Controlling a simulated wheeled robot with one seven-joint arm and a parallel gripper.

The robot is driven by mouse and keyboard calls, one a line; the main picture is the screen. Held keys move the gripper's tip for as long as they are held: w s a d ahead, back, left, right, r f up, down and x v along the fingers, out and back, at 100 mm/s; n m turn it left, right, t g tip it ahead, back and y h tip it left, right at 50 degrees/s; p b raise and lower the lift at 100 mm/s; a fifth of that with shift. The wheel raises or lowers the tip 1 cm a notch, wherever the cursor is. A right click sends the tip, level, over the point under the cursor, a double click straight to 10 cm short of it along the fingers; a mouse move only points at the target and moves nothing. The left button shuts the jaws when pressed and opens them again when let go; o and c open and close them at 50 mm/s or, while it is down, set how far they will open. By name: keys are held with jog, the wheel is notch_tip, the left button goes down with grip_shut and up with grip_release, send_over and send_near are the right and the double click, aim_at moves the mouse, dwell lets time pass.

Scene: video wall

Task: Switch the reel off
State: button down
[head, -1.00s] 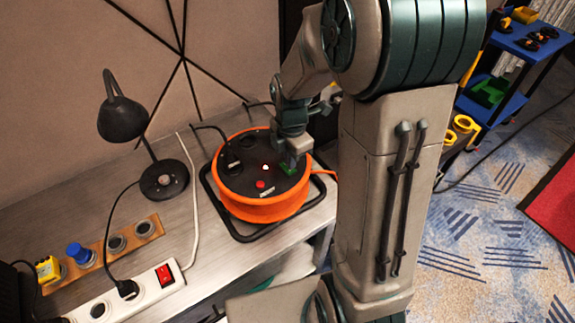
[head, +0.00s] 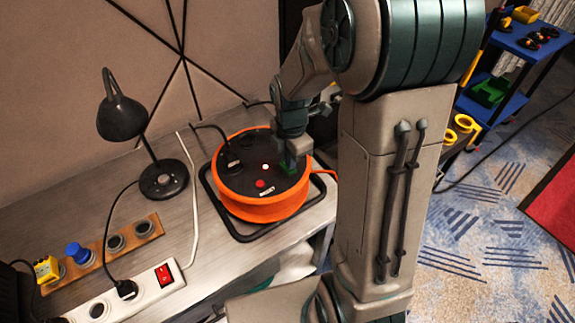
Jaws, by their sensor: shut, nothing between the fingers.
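The cable reel (head: 262,208) has orange cable wound around its drum and a black top face. It lies on a dark tube frame on the bench. On the top are a small glowing light (head: 265,167), a red round button (head: 260,183) and a plugged-in black plug (head: 233,163). My gripper (head: 290,165) points down at the back right part of the reel's top, with its fingers shut and empty. A green patch shows at the fingertips; I cannot tell whether it is a part of the reel or of my gripper. Whether the tips touch the top is unclear.
A black desk lamp (head: 164,180) stands left of the reel. A white power strip (head: 120,297) with a red switch and a wooden socket board (head: 105,250) lie at the front left. A white cable runs between lamp and reel. A blue shelf (head: 535,50) stands at the right.

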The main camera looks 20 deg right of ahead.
jog(key=shift+f+b, duration=0.5)
jog(key=shift+f, duration=0.2)
jog(key=shift+r, duration=0.1)
jog(key=shift+r+p, duration=2.85)
jog(key=shift+r, duration=0.7)
jog(key=shift+f, duration=0.1)
jog(key=s+r+m+t, duration=0.3)
jog(key=s+r+m, duration=0.9)
jog(key=m, duration=0.9)
jog(key=shift+s+r+m+t, duration=0.2)
jog(key=shift+s+m+t, duration=0.1)
jog(key=shift+s, duration=0.9)
